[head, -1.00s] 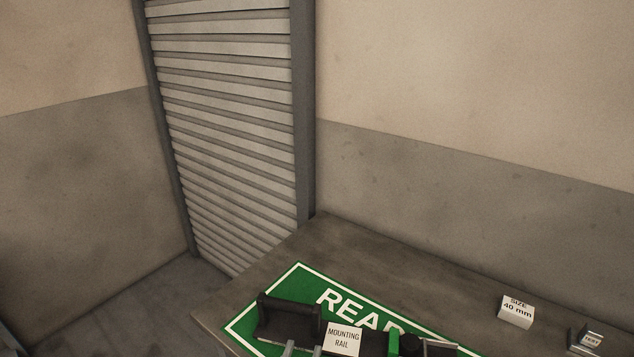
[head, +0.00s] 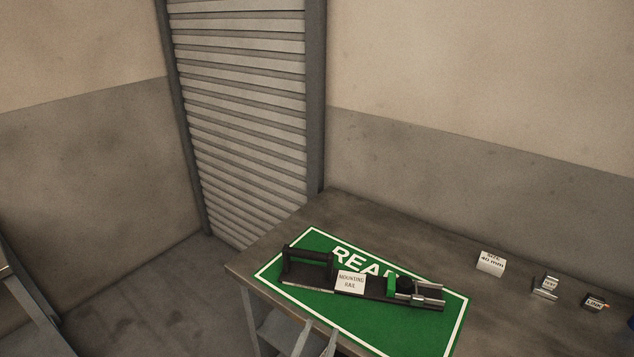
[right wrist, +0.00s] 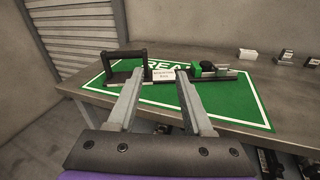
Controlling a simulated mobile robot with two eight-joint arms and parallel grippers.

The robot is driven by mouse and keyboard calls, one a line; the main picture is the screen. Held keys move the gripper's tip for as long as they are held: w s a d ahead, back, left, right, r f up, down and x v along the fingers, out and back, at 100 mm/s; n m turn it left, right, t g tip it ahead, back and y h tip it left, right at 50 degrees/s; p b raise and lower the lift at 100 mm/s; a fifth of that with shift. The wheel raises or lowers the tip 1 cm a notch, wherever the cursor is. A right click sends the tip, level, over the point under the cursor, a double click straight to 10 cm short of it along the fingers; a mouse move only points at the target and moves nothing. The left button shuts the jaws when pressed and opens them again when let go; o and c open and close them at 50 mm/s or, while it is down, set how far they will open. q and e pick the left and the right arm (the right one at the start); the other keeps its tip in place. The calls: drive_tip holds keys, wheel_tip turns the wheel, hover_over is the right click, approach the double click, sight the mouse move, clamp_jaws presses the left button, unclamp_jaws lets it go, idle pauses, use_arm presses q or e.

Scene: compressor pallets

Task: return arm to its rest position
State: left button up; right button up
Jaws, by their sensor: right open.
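The mounting rail (head: 375,292) is a dark bar with a black handle at its left end, a white label and a green and black part toward its right. It lies on the green mat (head: 400,338) on the table, and also shows in the right wrist view (right wrist: 163,83). My right gripper (head: 318,336) is at the bottom of the head view, by the table's front edge. In the right wrist view its two fingers (right wrist: 160,88) are spread apart with nothing held. It is clear of the rail. My left gripper is out of view.
The table (head: 340,212) stands near a grey wall and a slatted shutter (head: 245,120). A white size block (head: 491,263) and small labelled metal parts (head: 545,287) (head: 595,302) sit to the right. Floor (head: 150,295) is open left of the table.

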drive_tip(key=s+d+f+m+g, duration=0.1)
drive_tip(key=d+f+m+g, duration=0.3)
drive_tip(key=d+m, duration=0.3)
drive_tip(key=s+d+f+m+g, duration=0.1)
drive_tip(key=d+f+m+g, duration=0.25)
drive_tip(key=d+m, duration=0.35)
drive_tip(key=s+d+f+m+g+y, duration=0.2)
drive_tip(key=s+m, duration=0.4)
drive_tip(key=m, duration=0.2)
drive_tip(key=s+d+f+m+g+y, duration=0.25)
drive_tip(key=s+m, duration=0.25)
drive_tip(key=m, duration=0.4)
use_arm(q)
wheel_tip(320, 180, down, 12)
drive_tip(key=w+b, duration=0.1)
drive_tip(key=b, duration=0.9)
use_arm(e)
wheel_tip(320, 180, down, 12)
use_arm(q)
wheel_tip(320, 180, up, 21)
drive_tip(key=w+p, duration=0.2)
drive_tip(key=p, duration=1.6)
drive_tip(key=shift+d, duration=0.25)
use_arm(e)
wheel_tip(320, 180, up, 21)
drive_tip(key=w+t, duration=0.1)
drive_tip(key=shift+w+a, duration=0.35)
